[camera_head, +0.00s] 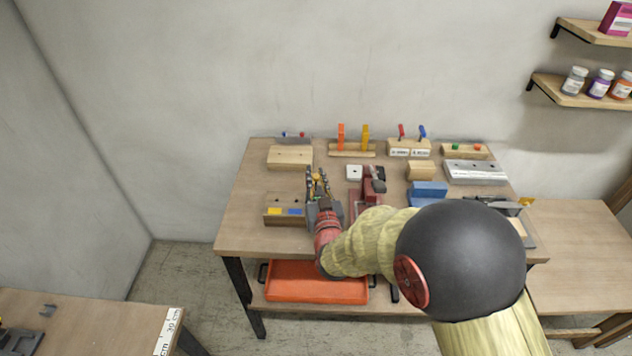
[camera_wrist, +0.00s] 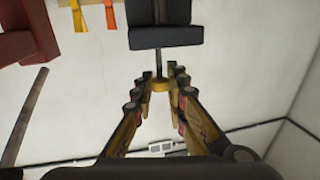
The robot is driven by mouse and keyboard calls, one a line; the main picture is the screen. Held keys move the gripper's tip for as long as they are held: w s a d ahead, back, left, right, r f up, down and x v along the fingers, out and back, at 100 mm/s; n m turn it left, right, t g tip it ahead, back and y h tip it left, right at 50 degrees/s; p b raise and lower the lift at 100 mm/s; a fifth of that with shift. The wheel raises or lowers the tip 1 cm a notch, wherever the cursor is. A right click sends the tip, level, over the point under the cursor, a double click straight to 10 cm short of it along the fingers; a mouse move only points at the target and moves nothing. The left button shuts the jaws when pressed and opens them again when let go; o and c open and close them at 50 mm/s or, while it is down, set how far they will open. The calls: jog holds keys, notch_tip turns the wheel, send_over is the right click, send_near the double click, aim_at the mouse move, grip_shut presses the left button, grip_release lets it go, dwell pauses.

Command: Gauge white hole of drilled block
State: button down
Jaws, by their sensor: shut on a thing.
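My gripper (camera_wrist: 160,84) is shut on a small yellow piece (camera_wrist: 160,86) with a thin dark rod. In the wrist view the rod runs up from the fingertips to a dark block (camera_wrist: 166,36); I cannot tell whether it enters it. In the head view my gripper (camera_head: 317,180) is over the left part of the table. A block with a yellow and a blue patch (camera_head: 272,222) stands just left of it, its right end hidden. A pale wooden block (camera_head: 290,155) with small dark holes is behind it. I cannot make out which hole is the white one.
A white square piece with a dark centre (camera_head: 354,173) and a red fixture (camera_head: 373,184) are right of my gripper. A stand with orange and yellow tags (camera_head: 352,153) is behind. A grey block (camera_head: 476,171) lies farther right. An orange tray (camera_head: 317,284) sits below the tabletop.

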jog(key=shift+f, duration=0.2)
jog(key=c, duration=1.8)
grip_release()
jog(key=shift+o, duration=0.2)
jog(key=s+d, duration=0.2)
jog(key=s, duration=0.9)
jog(key=shift+s, duration=0.4)
jog(key=shift+w+r, duration=0.1)
